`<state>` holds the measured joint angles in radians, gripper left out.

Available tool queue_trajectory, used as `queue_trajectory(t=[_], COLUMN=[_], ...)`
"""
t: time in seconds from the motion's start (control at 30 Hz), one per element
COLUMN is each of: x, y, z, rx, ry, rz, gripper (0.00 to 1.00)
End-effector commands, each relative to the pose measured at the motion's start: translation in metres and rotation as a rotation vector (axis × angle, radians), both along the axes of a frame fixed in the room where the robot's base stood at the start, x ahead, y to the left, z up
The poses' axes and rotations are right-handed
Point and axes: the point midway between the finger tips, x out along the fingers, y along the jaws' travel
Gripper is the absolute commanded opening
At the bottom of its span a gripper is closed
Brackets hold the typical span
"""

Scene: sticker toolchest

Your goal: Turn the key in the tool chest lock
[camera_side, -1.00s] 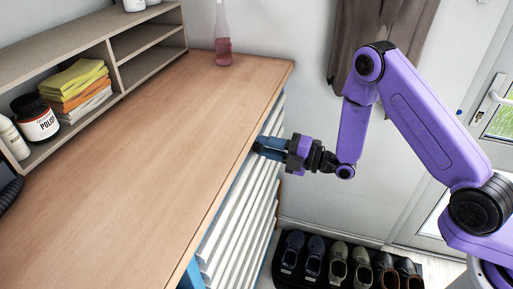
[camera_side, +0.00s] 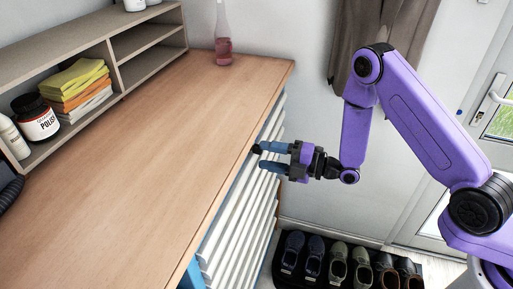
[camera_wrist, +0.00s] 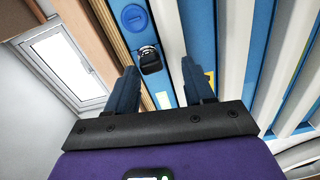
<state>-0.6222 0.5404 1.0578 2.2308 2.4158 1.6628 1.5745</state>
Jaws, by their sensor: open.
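The tool chest (camera_side: 225,225) has white drawer fronts below its wooden top. The key (camera_wrist: 151,66) has a black head and sits at a silver lock near the chest's top edge in the wrist view. Its black head also shows at the chest front in the side view (camera_side: 256,149). My gripper (camera_side: 262,156) is open and empty in front of the chest. In the wrist view its two dark blue fingers (camera_wrist: 159,69) stand apart, one on each side of the key, with gaps to it. The key's shaft is hidden.
A round blue disc (camera_wrist: 135,18) lies beside the lock. The wooden top (camera_side: 150,160) is mostly bare, with a shelf unit (camera_side: 115,55) and a pink bottle (camera_side: 223,45) at the back. Shoes (camera_side: 340,262) stand on the floor below my arm.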

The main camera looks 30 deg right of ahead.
Motion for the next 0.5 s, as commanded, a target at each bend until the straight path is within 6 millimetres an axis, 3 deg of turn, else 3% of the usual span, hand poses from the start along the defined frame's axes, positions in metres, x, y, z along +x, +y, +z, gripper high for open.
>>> queue_trajectory(t=[0.5], x=[-0.008], y=[-0.018], z=[0.004], rx=[0.003], ry=[-0.020], rz=[-0.016], gripper=[0.51])
